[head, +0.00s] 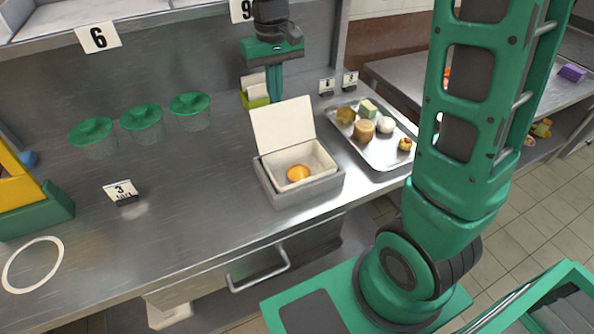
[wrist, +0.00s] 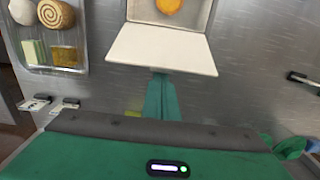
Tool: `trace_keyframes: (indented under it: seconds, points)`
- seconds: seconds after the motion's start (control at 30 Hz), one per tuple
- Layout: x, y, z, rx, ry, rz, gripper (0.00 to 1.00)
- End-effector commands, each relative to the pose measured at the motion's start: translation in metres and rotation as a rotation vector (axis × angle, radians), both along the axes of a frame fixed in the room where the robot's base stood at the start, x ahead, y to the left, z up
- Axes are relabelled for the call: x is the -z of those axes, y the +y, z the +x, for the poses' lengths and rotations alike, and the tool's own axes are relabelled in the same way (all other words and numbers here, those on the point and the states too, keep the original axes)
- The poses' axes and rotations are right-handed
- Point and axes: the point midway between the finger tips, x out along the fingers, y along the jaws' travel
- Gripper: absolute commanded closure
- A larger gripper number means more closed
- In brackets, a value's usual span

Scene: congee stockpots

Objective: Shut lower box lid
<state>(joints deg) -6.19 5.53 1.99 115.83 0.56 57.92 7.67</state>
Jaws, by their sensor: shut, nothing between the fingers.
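A small cream box (head: 300,163) sits in a grey holder (head: 322,187) on the steel counter. Its white lid (head: 283,123) stands open at the back, leaning slightly backward. An orange round item (head: 298,173) lies inside the box. My gripper (head: 275,92) is behind the lid, pointing down, with its green fingers together and empty. In the wrist view the gripper fingers (wrist: 160,82) end close to the edge of the lid (wrist: 160,50); I cannot tell whether they touch it. The orange item (wrist: 169,5) shows at the top there.
A metal tray (head: 368,151) with several food items stands right of the box. Three green-lidded containers (head: 142,116) stand at the left. A yellow-green holder (head: 254,92) is just behind my gripper. Number cards and a white ring (head: 32,264) are on the counter; its front left is mostly clear.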

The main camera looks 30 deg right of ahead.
Motion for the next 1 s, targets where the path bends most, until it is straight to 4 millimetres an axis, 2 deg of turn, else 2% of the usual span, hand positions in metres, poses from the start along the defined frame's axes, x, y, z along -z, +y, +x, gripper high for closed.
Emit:
trace_keyframes:
  seconds: [0.43,1.0]
  points:
    - [0.0,0.0,-0.001,0.0,0.0,0.0,1.0]
    - [-0.003,0.0,-0.024,0.0,-0.001,0.0,1.0]
